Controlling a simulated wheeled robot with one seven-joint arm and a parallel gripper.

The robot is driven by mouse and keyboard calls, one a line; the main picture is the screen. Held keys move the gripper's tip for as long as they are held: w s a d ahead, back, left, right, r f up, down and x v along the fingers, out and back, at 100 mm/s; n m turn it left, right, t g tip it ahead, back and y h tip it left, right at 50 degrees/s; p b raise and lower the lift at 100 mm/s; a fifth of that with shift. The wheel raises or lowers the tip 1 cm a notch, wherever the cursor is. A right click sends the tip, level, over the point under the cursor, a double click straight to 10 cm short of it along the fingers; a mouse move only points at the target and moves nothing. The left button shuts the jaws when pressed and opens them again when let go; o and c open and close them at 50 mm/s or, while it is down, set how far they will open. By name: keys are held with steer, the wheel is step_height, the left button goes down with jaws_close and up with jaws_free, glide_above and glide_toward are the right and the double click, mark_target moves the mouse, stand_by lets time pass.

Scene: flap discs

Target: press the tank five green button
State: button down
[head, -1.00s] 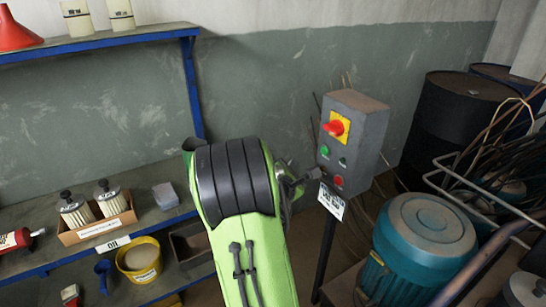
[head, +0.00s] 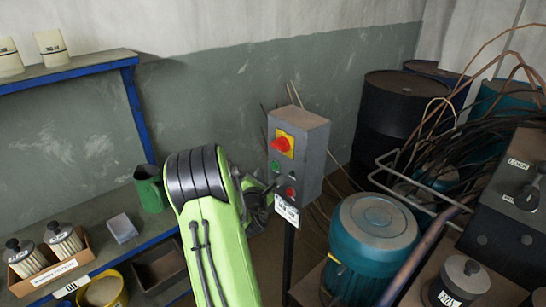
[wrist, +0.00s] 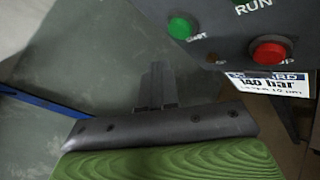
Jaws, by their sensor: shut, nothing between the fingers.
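A grey control box (head: 300,155) stands on a dark post, with a red knob on a yellow square at its top. Its green button (head: 275,162) is on the left of the front face; the wrist view shows this green button (wrist: 180,28) too, marked START. A red button (head: 291,192) sits lower and also shows in the wrist view (wrist: 268,50). No tank number is readable. My gripper (wrist: 157,68) is shut and empty, below and left of the green button in the wrist view, apart from it in the picture. In the head view my arm partly hides it.
A white plate (wrist: 270,84) reading "140 bar" hangs under the box. A teal motor (head: 375,232) and dark drums (head: 395,115) stand right of the box. At left, a blue-framed shelf holds a green can (head: 151,188) and filters. Open floor shows behind the post.

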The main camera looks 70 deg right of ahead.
mark_target(275, 165)
steer(key=shift+s+d+p, duration=0.25)
steer(key=shift+d+p, duration=0.25)
steer(key=shift+p, duration=0.05)
steer(key=shift+s+d+p, duration=0.25)
steer(key=shift+d+p, duration=0.25)
steer(key=shift+p, duration=0.05)
stand_by(1.3)
steer(key=shift+s+d+r+p, duration=0.1)
steer(key=shift+s+d+p, duration=0.2)
steer(key=shift+p, duration=0.5)
